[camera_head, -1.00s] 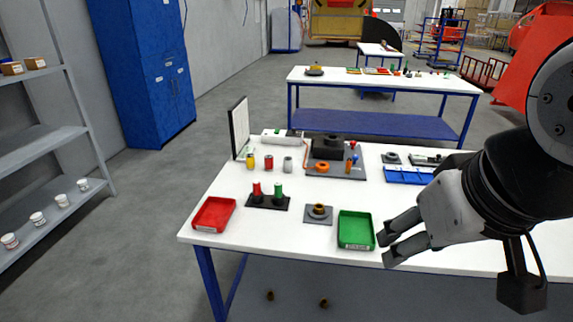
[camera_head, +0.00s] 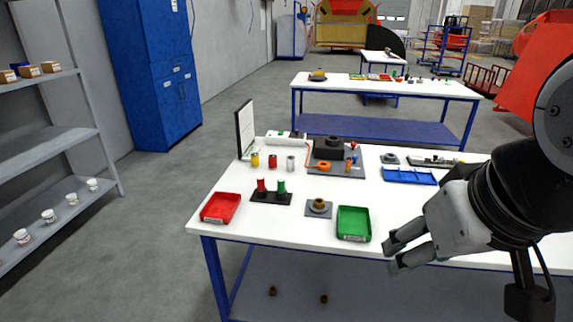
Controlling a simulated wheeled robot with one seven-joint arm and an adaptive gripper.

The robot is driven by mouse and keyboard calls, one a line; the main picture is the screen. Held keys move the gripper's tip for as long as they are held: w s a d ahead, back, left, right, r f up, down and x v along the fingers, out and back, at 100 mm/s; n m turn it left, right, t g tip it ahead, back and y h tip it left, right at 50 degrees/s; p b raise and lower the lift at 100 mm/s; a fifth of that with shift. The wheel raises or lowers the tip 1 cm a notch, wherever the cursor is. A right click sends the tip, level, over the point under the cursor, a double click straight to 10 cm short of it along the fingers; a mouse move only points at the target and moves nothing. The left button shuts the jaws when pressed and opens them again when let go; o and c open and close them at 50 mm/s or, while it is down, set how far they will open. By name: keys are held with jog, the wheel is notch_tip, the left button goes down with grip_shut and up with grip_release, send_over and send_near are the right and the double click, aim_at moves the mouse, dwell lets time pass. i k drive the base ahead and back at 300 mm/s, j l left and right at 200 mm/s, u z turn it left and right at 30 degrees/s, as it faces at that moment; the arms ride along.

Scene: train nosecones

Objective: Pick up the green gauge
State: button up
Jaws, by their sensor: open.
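The green gauge (camera_head: 282,187) stands upright on a small black base plate (camera_head: 271,198) on the white table. A red gauge (camera_head: 261,186) stands beside it, to its left, on the same plate. My gripper (camera_head: 392,254) is open and empty at the front edge of the table, to the right of and nearer than the green gauge, well apart from it. Its fingers point left.
A red tray (camera_head: 221,221) lies left and a green tray (camera_head: 354,238) right, near my fingers. A grey plate with a brass ring (camera_head: 319,206) sits between them. Small cylinders (camera_head: 272,161) and a dark fixture (camera_head: 328,147) stand behind. A blue tray (camera_head: 408,181) lies right.

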aim_at(281, 181)
jog(key=i+j+z, duration=0.1)
jog(key=i+j, duration=0.2)
jog(key=i+j+z, duration=0.1)
jog(key=i+j, duration=0.15)
jog(key=i+j+z, duration=0.1)
jog(key=i+j, duration=0.2)
jog(key=j, duration=0.2)
jog(key=i+j+z, duration=0.1)
jog(key=i+j, duration=0.15)
jog(key=i+j+z, duration=0.1)
jog(key=j, duration=0.4)
jog(key=i, duration=0.1)
